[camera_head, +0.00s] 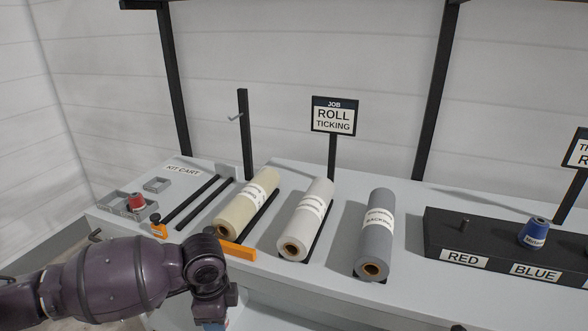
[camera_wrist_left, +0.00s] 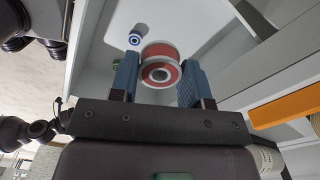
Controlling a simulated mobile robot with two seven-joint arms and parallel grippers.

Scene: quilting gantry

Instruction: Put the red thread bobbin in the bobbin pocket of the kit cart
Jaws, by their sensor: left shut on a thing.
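My left gripper (camera_wrist_left: 160,62) is shut on a red bobbin (camera_wrist_left: 161,50) with a pale ring and dark centre, held between its blue fingers in the left wrist view. Below it is a pale tray (camera_wrist_left: 100,62). In the head view my left arm hangs in front of the counter's edge, and the fingers and bobbin are mostly cut off. The kit cart (camera_head: 182,170) stands at the left back. It has a small square pocket (camera_head: 157,185), empty as far as I see, and a larger pocket holding a red cone (camera_head: 136,201).
A blue-ended spool (camera_wrist_left: 135,38) and a green one (camera_wrist_left: 115,66) lie in the tray. Three fabric rolls (camera_head: 309,220) lie on the counter, with an orange bar (camera_head: 238,251) at the front. A dark thread rack (camera_head: 440,228) at right carries a blue cone (camera_head: 535,233).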

